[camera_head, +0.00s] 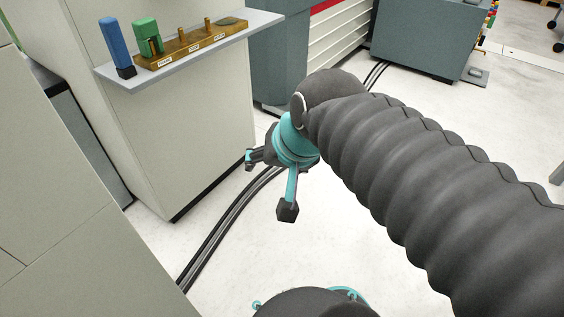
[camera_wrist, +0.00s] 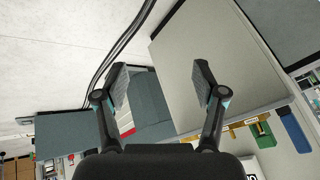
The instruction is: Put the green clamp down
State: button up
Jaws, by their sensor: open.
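The green clamp (camera_head: 147,36) stands upright at the left end of a brown holder (camera_head: 192,48) on a grey shelf (camera_head: 262,20). It also shows at the right of the wrist view (camera_wrist: 263,134). My gripper (camera_head: 251,160) is apart from it, lower and to the right in the head view, out in front of the cabinet. In the wrist view the two fingers (camera_wrist: 161,80) are spread wide with nothing between them. Part of the gripper is hidden by its own body in the head view.
A blue tool (camera_head: 116,46) with a black foot stands left of the green clamp. The holder also carries small pegs and labels. A pale cabinet (camera_head: 175,135) stands below the shelf. Black cables (camera_head: 228,232) run along the floor. Free floor lies around my gripper.

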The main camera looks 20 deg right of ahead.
jog(key=s+d+f+n, duration=0.1)
jog(key=s+f+n+h, duration=0.1)
jog(key=s+d+f+n, duration=0.1)
jog(key=s+n, duration=0.1)
jog(key=shift+d+f+g, duration=0.15)
jog(key=shift+d+g, duration=0.15)
dwell(1.0)
grip_shut()
dwell(1.2)
